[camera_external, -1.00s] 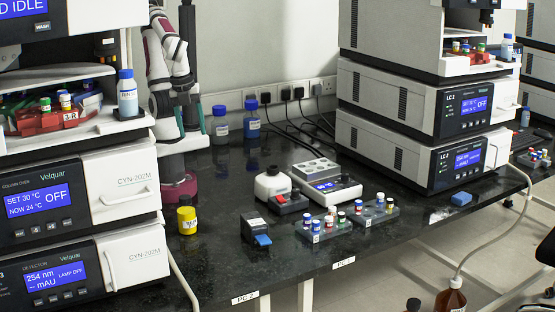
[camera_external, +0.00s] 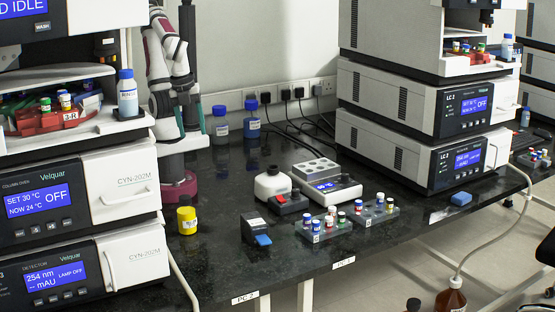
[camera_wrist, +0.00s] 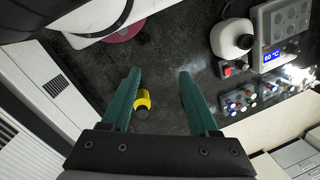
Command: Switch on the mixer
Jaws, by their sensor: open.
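The mixer (camera_external: 270,184) is a small white rounded unit with a dark top on the black bench, near the middle of the external view. A dark box with a red switch (camera_external: 291,201) sits at its front right. In the wrist view the mixer (camera_wrist: 231,40) is at the upper right, with the red switch just below it. Whether the switch is on or off cannot be told. My gripper (camera_wrist: 158,73) has two green fingers spread apart with nothing between the tips. It hangs above the bench, left of and away from the mixer.
A heating block (camera_external: 335,190) with a lit display stands right of the mixer. Vial racks (camera_external: 328,230) and a dark box with a blue front (camera_external: 257,230) are in front. A yellow-labelled bottle (camera_external: 187,220) stands at left. Instrument stacks flank the bench.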

